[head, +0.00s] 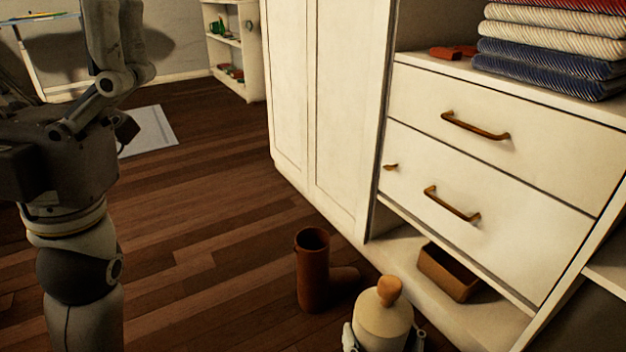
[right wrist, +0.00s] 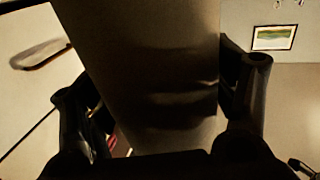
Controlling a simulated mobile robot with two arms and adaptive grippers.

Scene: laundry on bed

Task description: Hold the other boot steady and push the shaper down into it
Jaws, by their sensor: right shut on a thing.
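A brown boot (head: 312,270) stands upright on the floor in the head view, its shaft open at the top and its toe toward the right. The shaper (head: 383,316) is a cream, tapered block with an orange knob on top, at the bottom edge of the head view. My right gripper (head: 385,341) is shut on the shaper, a finger on each side, to the right of the boot and apart from it in the picture. In the right wrist view the shaper (right wrist: 155,70) is a dark mass between the fingers. My left arm is at the left, away from the boot; its finger state is unclear.
A white wardrobe (head: 320,110) and a drawer unit (head: 490,150) with brown handles stand close behind and right. A brown box (head: 450,272) sits on the low shelf. Folded towels (head: 550,45) lie on top. The wooden floor (head: 220,220) left of the boot is clear.

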